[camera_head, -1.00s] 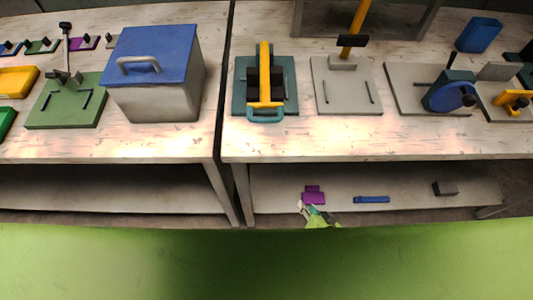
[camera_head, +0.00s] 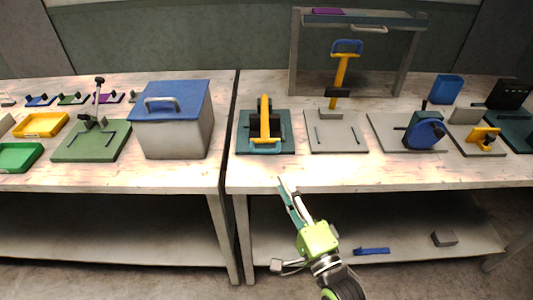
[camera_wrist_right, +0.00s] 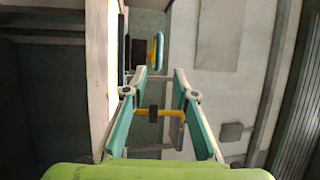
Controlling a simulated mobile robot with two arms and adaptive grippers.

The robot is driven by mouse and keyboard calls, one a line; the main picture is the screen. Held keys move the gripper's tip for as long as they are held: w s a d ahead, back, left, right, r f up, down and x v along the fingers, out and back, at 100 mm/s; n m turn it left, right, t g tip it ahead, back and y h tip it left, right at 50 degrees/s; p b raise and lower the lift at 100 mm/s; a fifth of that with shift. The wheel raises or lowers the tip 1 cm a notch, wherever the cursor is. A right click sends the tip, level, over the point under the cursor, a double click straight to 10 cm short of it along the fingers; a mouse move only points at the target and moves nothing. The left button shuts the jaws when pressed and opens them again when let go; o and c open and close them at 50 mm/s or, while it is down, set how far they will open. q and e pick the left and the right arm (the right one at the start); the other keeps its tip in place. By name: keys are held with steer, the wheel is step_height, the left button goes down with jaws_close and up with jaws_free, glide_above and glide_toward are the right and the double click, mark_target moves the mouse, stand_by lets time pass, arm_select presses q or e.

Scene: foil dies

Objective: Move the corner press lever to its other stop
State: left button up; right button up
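Several presses with levers stand on the benches, and I cannot tell for sure which is the corner press. One has a grey plate (camera_head: 350,144) and an upright yellow lever (camera_head: 341,70) with a black collar and blue handle (camera_head: 347,47). One has a green plate (camera_head: 72,149) and an upright lever (camera_head: 99,100) with a black knob. One has a teal plate (camera_head: 283,144) and a yellow arm (camera_head: 265,117). My right gripper (camera_head: 290,185) is open and empty before the right bench's front edge. The wrist view shows its teal fingers (camera_wrist_right: 154,82) apart, a yellow bar with black collar (camera_wrist_right: 153,113) between them.
A blue-lidded box (camera_head: 172,100) stands left of the gap between benches. A blue wheel device (camera_head: 424,132) and a yellow clamp (camera_head: 486,138) stand right. A grey frame (camera_head: 406,70) rises behind. A blue bar (camera_head: 372,251) and a dark block (camera_head: 444,238) lie on the lower shelf.

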mark_target(266, 151)
steer(key=p+x, duration=0.1)
steer(key=x, duration=1.1)
steer(key=shift+w+f+p, duration=0.15)
steer(key=shift+w+p, duration=0.15)
steer(key=shift+p, duration=0.1)
jaws_close()
